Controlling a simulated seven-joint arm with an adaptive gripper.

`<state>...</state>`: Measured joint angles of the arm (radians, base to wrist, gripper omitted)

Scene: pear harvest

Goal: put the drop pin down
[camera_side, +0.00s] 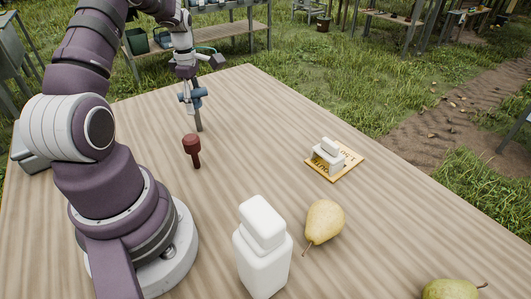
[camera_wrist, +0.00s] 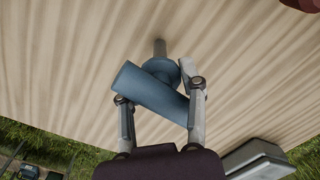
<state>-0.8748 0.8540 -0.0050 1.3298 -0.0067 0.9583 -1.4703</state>
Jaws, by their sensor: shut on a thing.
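The drop pin has a blue cross handle (camera_side: 194,96) and a grey metal shank (camera_side: 198,118) that hangs below it over the table. In the wrist view its blue handle (camera_wrist: 152,90) lies slantwise between my fingers, with the grey shank (camera_wrist: 160,47) pointing away toward the tabletop. My gripper (camera_side: 189,82) is shut on the blue handle, one finger at each side, as the wrist view also shows (camera_wrist: 160,92). The shank looks about upright. I cannot tell whether its lower end touches the wooden table (camera_side: 260,110).
A dark red mallet-shaped thing (camera_side: 192,147) stands close in front of the pin. The table's middle is clear.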

